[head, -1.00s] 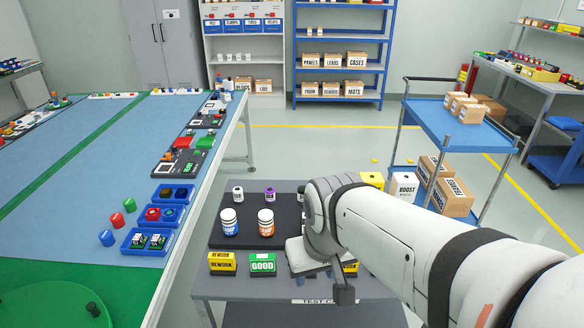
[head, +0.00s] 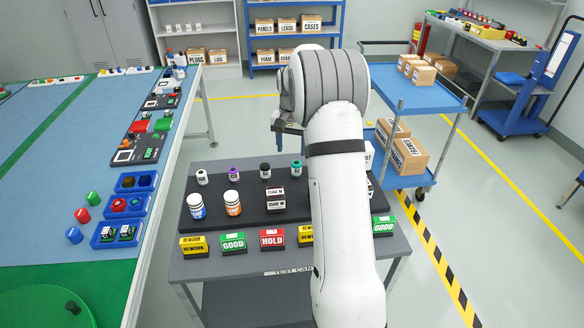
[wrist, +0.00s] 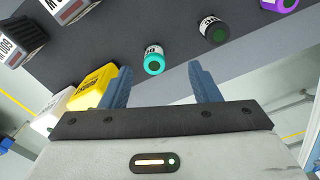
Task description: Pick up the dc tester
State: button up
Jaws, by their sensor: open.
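A small cylinder with a teal cap (wrist: 154,62) shows between my finger tips in the wrist view, apart from them. Its short label may read DC, but it is too small to be sure. In the head view it stands at the back right of the dark mat (head: 247,216), beside a black-capped cylinder (head: 265,170), a purple-capped one (head: 234,175) and a white one (head: 202,177). No other thing is readable as the dc tester.
Blue-labelled (head: 196,206) and orange-labelled (head: 233,203) bottles stand on the mat near dark labelled boxes (head: 276,199). A yellow block (wrist: 94,86) is close to my left finger. Green, red and yellow sign blocks line the cart's front. A blue cart (head: 418,88) is behind.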

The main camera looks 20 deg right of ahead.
aim_at(296, 163)
jog(key=shift+m, duration=0.4)
jog(key=w+d+f, duration=0.2)
jog(key=f, duration=0.1)
jog(key=shift+d, duration=0.25)
jog(key=f, duration=0.2)
jog(key=f+p, duration=0.1)
jog(key=f, duration=0.2)
jog(key=f+p, duration=0.1)
jog(key=f, duration=0.1)
jog(key=shift+s+f, duration=0.25)
jog(key=shift+s, duration=0.05)
jog(key=shift+c, duration=0.4)
jog(key=c, duration=1)
